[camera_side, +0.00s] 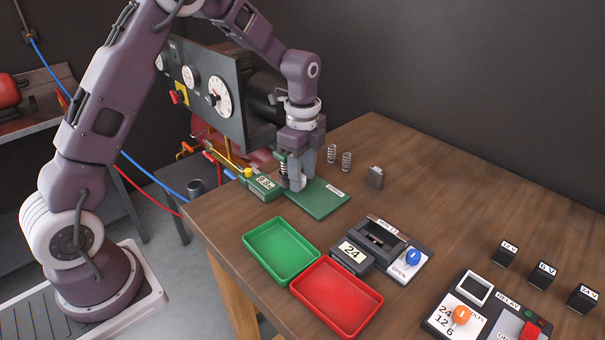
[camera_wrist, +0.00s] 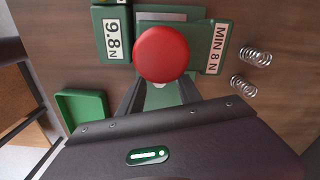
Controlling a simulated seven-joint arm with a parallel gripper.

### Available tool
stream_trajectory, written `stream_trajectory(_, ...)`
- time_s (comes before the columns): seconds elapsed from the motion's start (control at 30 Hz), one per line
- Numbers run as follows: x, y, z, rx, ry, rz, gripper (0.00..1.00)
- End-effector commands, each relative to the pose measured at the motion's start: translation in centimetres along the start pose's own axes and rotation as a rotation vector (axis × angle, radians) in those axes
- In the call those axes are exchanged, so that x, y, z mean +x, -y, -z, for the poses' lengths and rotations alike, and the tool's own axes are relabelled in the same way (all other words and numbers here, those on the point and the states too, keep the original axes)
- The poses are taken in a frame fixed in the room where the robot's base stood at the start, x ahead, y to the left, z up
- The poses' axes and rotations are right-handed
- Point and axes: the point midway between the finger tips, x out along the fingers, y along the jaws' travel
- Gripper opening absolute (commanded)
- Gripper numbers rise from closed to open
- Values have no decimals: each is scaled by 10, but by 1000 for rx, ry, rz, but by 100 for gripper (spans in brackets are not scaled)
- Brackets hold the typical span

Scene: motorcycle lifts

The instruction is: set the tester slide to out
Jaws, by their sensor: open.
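The green spring tester (camera_side: 320,203) stands at the table's back left edge. Its display (camera_side: 265,183) reads 9.8 N, shown also in the wrist view (camera_wrist: 112,38). A plate marked MIN 8 N (camera_wrist: 217,45) is at its other side. A round red knob (camera_wrist: 163,54) fills the top middle of the wrist view and covers my fingertips. My gripper (camera_side: 298,182) points down over the tester, its fingers open on either side of the tester's upright part. I cannot tell whether they touch it. The slide's position is hidden by my gripper and the knob.
Two loose springs (camera_side: 339,158) and a small grey block (camera_side: 375,177) stand behind the tester. A green tray (camera_side: 281,250), a red tray (camera_side: 337,297) and a black holder with a blue knob (camera_side: 412,257) lie in front. A relay panel (camera_side: 484,309) is at right.

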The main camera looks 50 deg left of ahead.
Motion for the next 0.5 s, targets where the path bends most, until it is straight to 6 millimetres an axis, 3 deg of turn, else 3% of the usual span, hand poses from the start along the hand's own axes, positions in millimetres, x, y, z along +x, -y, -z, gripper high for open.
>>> stream_trajectory(0.23, 2, 0, 0, -1, 0, 1, 41)
stream_trajectory(0.43, 2, 0, 0, -1, 0, 1, 4)
stream_trajectory(0.5, 2, 0, 0, -1, 0, 1, 0)
